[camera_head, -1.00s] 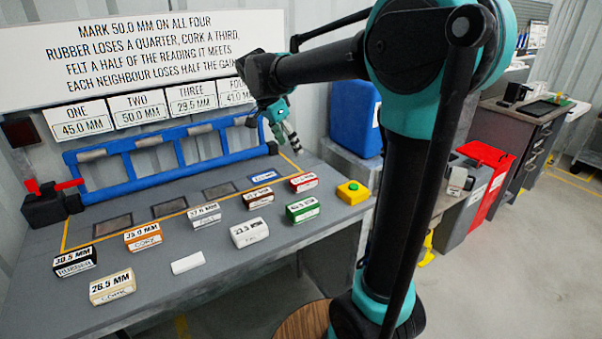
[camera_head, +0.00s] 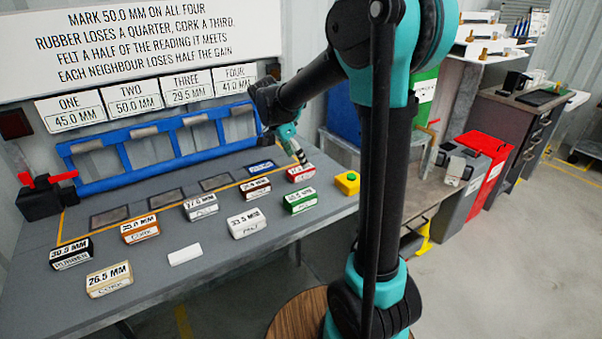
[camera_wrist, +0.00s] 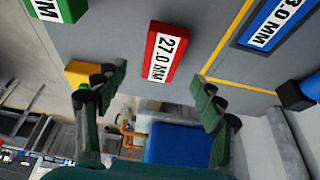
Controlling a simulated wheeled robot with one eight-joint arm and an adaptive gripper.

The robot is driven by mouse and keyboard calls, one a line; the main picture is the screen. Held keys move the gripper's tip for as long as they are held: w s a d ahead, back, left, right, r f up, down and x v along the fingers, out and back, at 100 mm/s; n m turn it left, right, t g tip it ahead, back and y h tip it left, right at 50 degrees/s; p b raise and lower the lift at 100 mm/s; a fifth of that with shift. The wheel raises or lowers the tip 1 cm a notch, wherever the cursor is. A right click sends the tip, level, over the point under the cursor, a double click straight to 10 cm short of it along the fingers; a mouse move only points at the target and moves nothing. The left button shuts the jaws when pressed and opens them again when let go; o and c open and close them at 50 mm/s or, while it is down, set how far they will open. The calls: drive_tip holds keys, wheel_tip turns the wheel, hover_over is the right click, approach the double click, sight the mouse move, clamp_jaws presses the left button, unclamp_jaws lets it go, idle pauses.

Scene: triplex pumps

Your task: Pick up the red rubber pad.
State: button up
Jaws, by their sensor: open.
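The red rubber pad (camera_head: 300,173) is a small block with a white label, lying flat near the right end of the grey bench. In the wrist view the red pad (camera_wrist: 154,55) reads 27.0 MM. My gripper (camera_head: 301,161) is just behind and above the pad, its fingers partly overlapping it in the head view. In the wrist view my gripper (camera_wrist: 162,88) has its two green fingers spread wide, with the pad beyond the tips and roughly centred between them. Nothing is held. I cannot tell the exact height gap.
A green pad (camera_head: 299,202), a dark red pad (camera_head: 256,189) and a blue pad (camera_head: 261,167) lie close by. A yellow box with a green button (camera_head: 347,183) stands to the right. The blue frame (camera_head: 160,145) runs along the back. Several other labelled pads lie further left.

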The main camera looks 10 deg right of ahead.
sight(300, 169)
drive_tip(key=shift+x, duration=2.5)
drive_tip(key=shift+a+f, duration=0.15)
drive_tip(key=shift+f, duration=0.15)
drive_tip(key=shift+c, duration=0.6)
drive_tip(key=c, duration=1.2)
drive_tip(key=shift+r, duration=0.15)
